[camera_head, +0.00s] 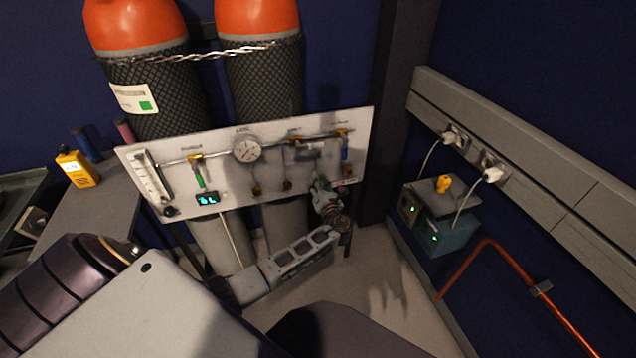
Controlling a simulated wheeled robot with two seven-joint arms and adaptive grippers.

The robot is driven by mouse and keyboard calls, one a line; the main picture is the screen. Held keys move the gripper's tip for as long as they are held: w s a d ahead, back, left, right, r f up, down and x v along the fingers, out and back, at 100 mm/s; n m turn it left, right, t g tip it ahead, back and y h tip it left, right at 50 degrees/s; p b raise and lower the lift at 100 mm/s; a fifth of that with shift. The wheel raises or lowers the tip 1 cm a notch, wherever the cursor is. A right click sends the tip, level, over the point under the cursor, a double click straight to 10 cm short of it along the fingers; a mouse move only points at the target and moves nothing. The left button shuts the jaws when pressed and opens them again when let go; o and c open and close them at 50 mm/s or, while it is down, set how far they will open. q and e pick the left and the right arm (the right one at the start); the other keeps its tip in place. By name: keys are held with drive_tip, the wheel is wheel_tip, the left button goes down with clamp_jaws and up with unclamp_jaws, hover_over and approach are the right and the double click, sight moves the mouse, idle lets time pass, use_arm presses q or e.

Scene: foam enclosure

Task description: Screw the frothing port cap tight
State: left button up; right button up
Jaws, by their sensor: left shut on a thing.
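A white gas panel (222,148) stands upright in the middle, with a gauge, valves and small brass fittings along its lower part. My left arm reaches up from below, and its left gripper (322,186) is at the panel's lower right edge. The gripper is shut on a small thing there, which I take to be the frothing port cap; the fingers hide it. I cannot tell how far the cap is screwed in. A brass fitting (287,184) shows just left of the gripper. My right gripper is not in view.
Two orange-topped cylinders (258,18) stand chained behind the panel. A yellow handheld device (77,169) is on the left bench. A teal box (447,234) with cables is at right, near an orange pipe (520,268). The floor (385,275) below the panel's right side looks clear.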

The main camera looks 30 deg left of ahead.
use_arm(q)
drive_tip(key=o, duration=1)
drive_tip(key=shift+f, duration=0.1)
drive_tip(key=shift+o, duration=0.2)
drive_tip(key=shift+s+d, duration=0.1)
drive_tip(key=v, duration=1.1)
drive_tip(key=shift+s+d, duration=0.25)
drive_tip(key=shift+d, duration=0.05)
